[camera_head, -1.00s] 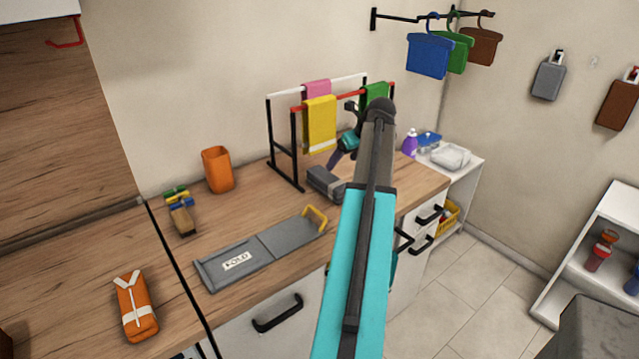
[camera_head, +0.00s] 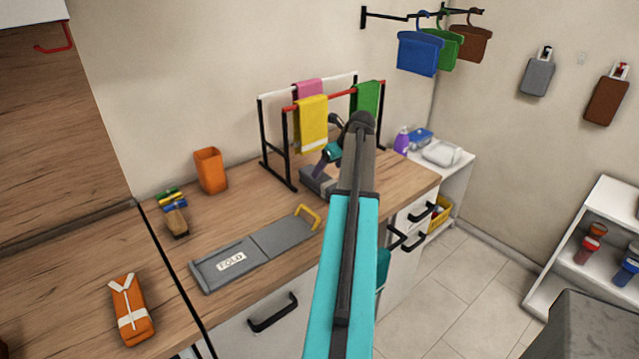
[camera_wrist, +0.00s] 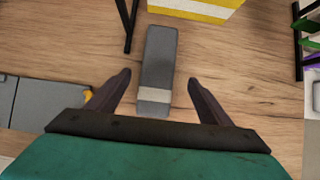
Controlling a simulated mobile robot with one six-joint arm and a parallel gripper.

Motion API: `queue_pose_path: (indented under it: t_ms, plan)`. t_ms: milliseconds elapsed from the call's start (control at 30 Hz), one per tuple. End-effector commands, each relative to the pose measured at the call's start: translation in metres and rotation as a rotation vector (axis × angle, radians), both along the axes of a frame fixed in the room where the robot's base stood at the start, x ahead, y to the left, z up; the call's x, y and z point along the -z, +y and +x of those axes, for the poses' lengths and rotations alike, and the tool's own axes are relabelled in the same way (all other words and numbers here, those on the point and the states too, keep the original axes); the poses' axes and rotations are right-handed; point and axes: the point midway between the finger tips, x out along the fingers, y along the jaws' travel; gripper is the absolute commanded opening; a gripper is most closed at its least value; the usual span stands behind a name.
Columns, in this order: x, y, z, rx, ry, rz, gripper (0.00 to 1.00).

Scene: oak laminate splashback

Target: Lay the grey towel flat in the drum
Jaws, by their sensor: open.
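The grey towel (camera_head: 316,181) is a folded grey bundle lying on the wooden counter in front of the drying rack. In the wrist view it is a long grey strip (camera_wrist: 160,55) with a pale band at its near end. My gripper (camera_head: 322,168) is just above the towel. In the wrist view its two dark fingers (camera_wrist: 160,78) are spread apart, one to each side of the towel, with nothing between them held. I cannot make out a drum in either view.
The drying rack (camera_head: 263,140) holds a yellow towel (camera_head: 311,122), a pink one and a green one close behind my gripper. A grey folding board (camera_head: 281,239) lies to the left. The counter between is clear.

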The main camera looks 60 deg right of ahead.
Motion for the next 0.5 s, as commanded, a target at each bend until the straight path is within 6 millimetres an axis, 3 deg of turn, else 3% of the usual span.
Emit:
queue_pose_path:
  t_ms: [233,500]
  plan:
    - [0.02,-0.004,0.013,-0.002,0.001,0.001,0.73]
    - [0.024,-0.004,0.015,-0.001,0.001,0.001,0.73]
